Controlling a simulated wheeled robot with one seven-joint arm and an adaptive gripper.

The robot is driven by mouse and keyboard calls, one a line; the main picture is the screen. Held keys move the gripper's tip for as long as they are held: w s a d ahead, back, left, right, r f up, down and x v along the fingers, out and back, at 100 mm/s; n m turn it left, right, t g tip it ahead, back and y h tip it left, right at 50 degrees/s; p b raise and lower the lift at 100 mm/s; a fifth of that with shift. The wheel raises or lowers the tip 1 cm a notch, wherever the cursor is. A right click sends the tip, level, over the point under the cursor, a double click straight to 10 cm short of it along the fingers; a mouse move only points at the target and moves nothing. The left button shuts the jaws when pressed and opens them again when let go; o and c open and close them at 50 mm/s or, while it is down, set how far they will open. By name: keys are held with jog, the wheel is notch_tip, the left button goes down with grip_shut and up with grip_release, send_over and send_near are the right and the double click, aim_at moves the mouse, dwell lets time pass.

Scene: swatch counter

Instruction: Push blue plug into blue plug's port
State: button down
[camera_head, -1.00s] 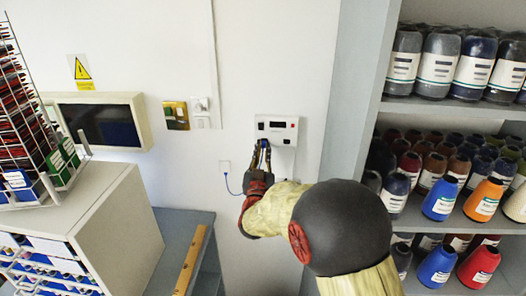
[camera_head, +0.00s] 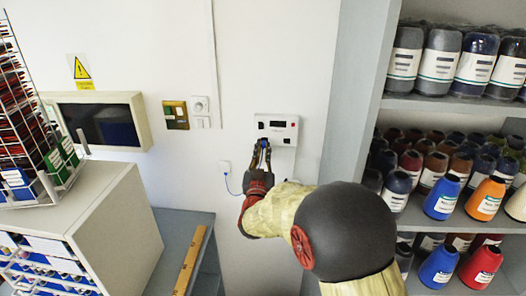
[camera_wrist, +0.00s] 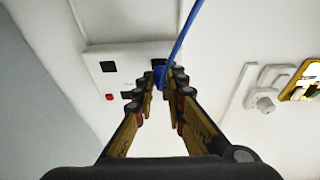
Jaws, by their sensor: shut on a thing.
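The blue plug (camera_wrist: 158,76) is between the fingertips of my gripper (camera_wrist: 159,84) in the wrist view, with a blue cable rising from it. My gripper (camera_head: 262,146) is shut on the plug just below the white wall box (camera_head: 276,126). The wall box also shows in the wrist view (camera_wrist: 120,68), with a dark square and a red spot on its face. The plug is close to the box's edge; the fingers hide its port, so I cannot tell whether the plug is in it.
A grey shelf (camera_head: 440,108) with thread cones stands at right. A wall screen (camera_head: 105,121) and white cabinet (camera_head: 100,215) are at left.

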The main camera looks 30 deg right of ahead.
jog(key=shift+w+d+b, duration=0.3)
jog(key=shift+w+b, duration=0.05)
jog(key=shift+w, duration=0.1)
dwell(0.4)
jog(key=c, duration=1.7)
grip_release()
jog(key=shift+c, duration=0.2)
jog(key=v, duration=1.2)
